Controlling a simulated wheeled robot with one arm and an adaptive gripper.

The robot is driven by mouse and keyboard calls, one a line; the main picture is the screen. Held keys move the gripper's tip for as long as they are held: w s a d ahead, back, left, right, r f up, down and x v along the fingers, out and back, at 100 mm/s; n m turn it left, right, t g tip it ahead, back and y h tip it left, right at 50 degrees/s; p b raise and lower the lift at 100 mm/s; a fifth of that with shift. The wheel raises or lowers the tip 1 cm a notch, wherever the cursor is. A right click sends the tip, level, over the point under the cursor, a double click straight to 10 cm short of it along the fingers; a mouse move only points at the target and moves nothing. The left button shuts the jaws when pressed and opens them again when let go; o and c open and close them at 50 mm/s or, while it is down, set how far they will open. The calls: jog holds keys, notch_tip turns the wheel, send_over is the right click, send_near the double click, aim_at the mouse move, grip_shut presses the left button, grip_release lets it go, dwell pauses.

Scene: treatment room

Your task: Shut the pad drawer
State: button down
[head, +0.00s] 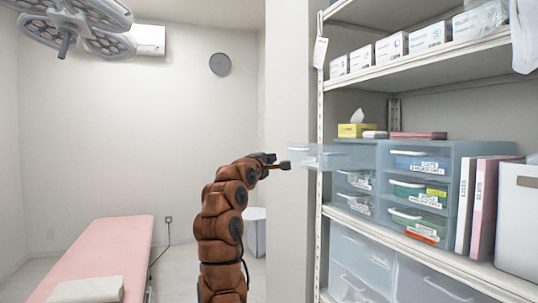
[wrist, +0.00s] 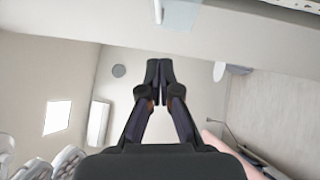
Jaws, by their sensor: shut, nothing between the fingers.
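One clear bluish drawer (head: 325,157) stands pulled out of the top of the left small drawer unit (head: 368,160), past the shelf front; I take it as the pad drawer, but no label on it is readable. Its front with a pale handle faces left. My gripper (head: 284,165) is shut and empty, just left of that front; a small gap appears between them, though depth is hard to judge. In the wrist view the gripper (wrist: 160,70) has its fingertips together, and part of the drawer (wrist: 181,14) shows at the top edge.
The drawers below the open one look shut. A second drawer unit (head: 428,185) with labelled drawers stands to the right, beside binders (head: 483,205). A shelf post (head: 318,220) rises near the open drawer.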

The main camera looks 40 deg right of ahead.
jog(key=w+d+r+p, duration=0.1)
jog(key=d+p, duration=0.1)
jog(key=d, duration=0.7)
jog(key=shift+w+d+r, duration=0.2)
jog(key=shift+w+r, duration=0.05)
jog(key=shift+r, duration=0.1)
jog(key=shift+d, duration=0.15)
